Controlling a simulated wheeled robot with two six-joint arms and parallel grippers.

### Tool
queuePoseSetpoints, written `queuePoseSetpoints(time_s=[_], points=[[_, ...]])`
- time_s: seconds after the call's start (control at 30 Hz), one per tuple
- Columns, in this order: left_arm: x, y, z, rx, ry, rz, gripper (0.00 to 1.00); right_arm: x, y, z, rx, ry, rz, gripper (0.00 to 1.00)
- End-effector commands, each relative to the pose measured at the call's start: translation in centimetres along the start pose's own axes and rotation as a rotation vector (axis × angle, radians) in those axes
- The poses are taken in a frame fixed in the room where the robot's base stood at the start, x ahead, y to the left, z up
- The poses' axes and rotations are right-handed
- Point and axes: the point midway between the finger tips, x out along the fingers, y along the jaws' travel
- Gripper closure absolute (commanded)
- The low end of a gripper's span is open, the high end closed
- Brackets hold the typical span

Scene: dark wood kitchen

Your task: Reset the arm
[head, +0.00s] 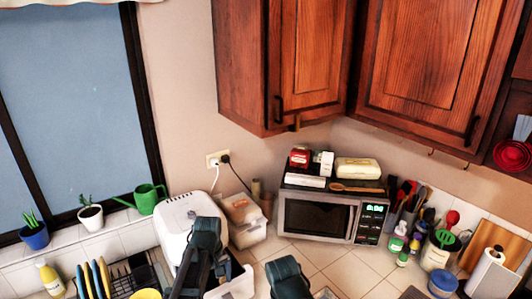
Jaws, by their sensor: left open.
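My left arm rises from the bottom edge, left of centre, in front of the white appliance. My left gripper (205,238) is dark and open, with nothing seen in it; its fingertips are hard to make out. A second dark part of mine shows at the bottom centre. My right gripper is not in view.
A microwave (318,218) with items on top stands on the tiled counter. A white appliance (178,222) stands behind my left arm. Wooden cabinets (425,55) hang above. A dish rack (115,278) is at lower left, utensils and bottles (400,238) at right. Plants line the windowsill.

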Motion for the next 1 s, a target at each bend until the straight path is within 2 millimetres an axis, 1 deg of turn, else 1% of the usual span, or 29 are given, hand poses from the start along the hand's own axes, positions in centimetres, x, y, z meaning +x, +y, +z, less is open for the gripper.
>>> queuePoseSetpoints(time_s=[0.03,0.27,0.4,0.57,0.8,0.9,1.0], points=[[0.7,0.1,0.4,0.016,0.000,-0.002,0.06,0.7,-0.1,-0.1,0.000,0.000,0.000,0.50],[2.5,0.5,2.4,0.110,0.001,-0.013,0.06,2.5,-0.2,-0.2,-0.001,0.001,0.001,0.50],[4.4,0.8,4.3,0.200,0.001,-0.024,0.06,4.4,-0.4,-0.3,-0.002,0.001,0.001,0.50],[7.5,1.1,7.4,0.347,0.000,-0.041,0.06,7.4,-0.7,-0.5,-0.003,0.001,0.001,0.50],[13.7,1.0,13.6,0.662,-0.004,-0.080,0.06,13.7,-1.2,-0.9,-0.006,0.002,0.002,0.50],[15.2,0.9,15.5,0.772,-0.006,-0.094,0.06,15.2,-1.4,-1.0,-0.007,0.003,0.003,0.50],[16.1,0.8,16.6,0.841,-0.008,-0.104,0.06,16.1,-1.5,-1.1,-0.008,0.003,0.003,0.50]])
